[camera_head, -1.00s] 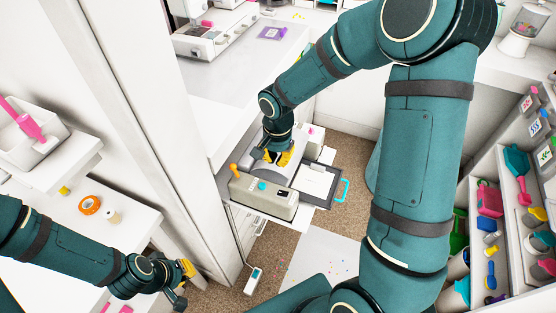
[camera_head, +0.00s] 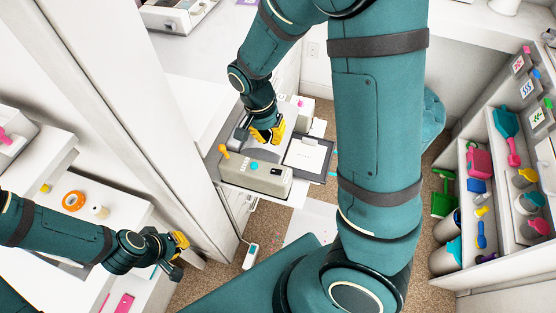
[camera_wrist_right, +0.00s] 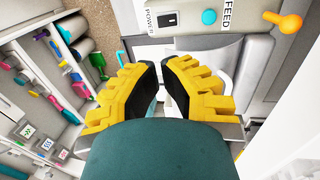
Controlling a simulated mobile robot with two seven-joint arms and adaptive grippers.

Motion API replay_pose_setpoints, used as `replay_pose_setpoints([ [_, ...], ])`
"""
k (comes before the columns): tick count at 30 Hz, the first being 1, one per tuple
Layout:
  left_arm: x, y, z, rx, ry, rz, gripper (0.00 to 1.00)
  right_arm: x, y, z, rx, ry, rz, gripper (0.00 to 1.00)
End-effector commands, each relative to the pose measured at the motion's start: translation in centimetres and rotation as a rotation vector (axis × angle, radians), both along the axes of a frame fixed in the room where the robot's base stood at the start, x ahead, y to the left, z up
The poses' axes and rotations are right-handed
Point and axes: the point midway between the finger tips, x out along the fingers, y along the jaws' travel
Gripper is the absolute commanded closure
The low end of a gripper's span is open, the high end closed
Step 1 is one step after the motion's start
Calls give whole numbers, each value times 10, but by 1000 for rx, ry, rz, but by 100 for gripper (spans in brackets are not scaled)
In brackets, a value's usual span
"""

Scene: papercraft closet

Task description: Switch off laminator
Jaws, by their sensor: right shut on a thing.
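The laminator (camera_head: 258,182) sits on a pulled-out shelf, a pale box with a grey top. In the right wrist view its front panel (camera_wrist_right: 190,18) carries a POWER label, a dark rocker switch (camera_wrist_right: 171,18), a cyan button (camera_wrist_right: 209,17), a FEED label and an orange lever (camera_wrist_right: 284,20). My right gripper (camera_head: 268,134) is over the laminator's rear right part, behind the panel. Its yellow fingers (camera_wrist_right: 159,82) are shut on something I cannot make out. The switch's on or off position is too small to tell. My left gripper (camera_head: 180,256) hangs by the left shelves; its opening is unclear.
A dark tray with white paper (camera_head: 308,154) stands right of the laminator. A tall white panel (camera_head: 150,120) stands at left, beside shelves with an orange tape roll (camera_head: 74,201). Bins and tools fill the right rack (camera_head: 500,215).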

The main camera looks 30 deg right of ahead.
Motion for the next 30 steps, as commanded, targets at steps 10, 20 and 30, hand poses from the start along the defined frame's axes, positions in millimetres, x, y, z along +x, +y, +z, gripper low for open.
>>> replay_pose_setpoints([
  [10, 0, 0, 0, 0, 1, 0, 100, -5, 0, 2, -11, 9, -3, 100],
  [20, -1, 0, -4, 0, 2, -2, 100, -7, -2, -9, -12, 12, -4, 100],
  [30, -6, -1, -22, -3, 14, -11, 100, -17, -10, -70, -12, 13, -4, 100],
])
